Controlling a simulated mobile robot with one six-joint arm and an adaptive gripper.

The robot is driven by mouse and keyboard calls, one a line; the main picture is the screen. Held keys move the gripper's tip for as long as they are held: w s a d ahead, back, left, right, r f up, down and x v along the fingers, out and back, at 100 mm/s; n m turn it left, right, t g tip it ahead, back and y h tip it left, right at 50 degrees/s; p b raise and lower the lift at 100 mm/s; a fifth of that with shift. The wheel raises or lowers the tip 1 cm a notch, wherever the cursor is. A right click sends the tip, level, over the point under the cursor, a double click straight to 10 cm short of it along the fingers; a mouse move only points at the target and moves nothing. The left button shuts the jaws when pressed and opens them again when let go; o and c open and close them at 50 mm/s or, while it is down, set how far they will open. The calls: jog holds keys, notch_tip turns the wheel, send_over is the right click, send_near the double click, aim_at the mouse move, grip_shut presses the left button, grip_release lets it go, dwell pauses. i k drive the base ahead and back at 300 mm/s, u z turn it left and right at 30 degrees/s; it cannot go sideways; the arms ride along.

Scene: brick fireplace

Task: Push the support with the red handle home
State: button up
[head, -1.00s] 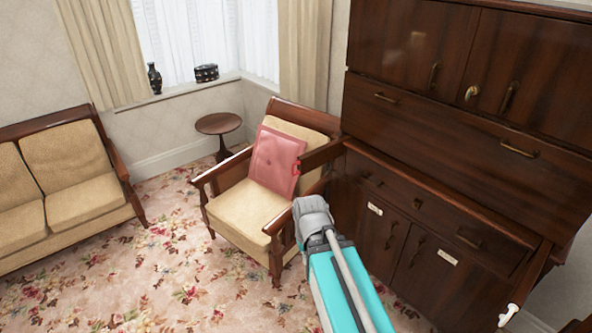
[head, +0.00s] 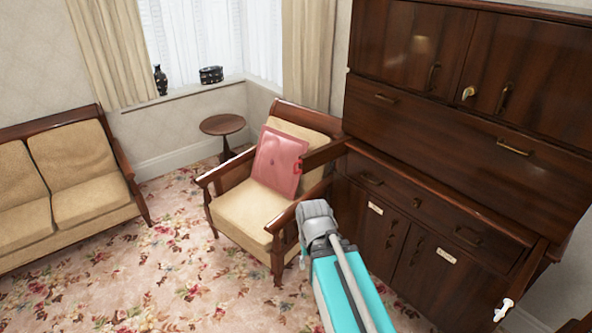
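The support with the red handle (head: 322,156) is a dark wooden bar sticking out from the left side of the wooden cabinet (head: 455,190), in front of the armchair's back. Its small red handle (head: 298,167) is at the outer end, beside the pink cushion. Whether it touches the cushion I cannot tell. My arm, teal with a grey joint, reaches up from the bottom, below the support and apart from it in the picture. My gripper is not visible.
An armchair (head: 243,207) with a pink cushion (head: 280,160) stands close against the cabinet's left. A white handle (head: 503,310) shows low at the right. A sofa (head: 92,187) and round side table (head: 222,125) stand left. Flowered carpet (head: 170,270) is free between sofa and armchair.

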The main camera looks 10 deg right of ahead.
aim_at(309, 162)
jog(key=k, duration=0.55)
jog(key=u, duration=0.35)
jog(key=i, duration=1.4)
jog(key=z, duration=0.1)
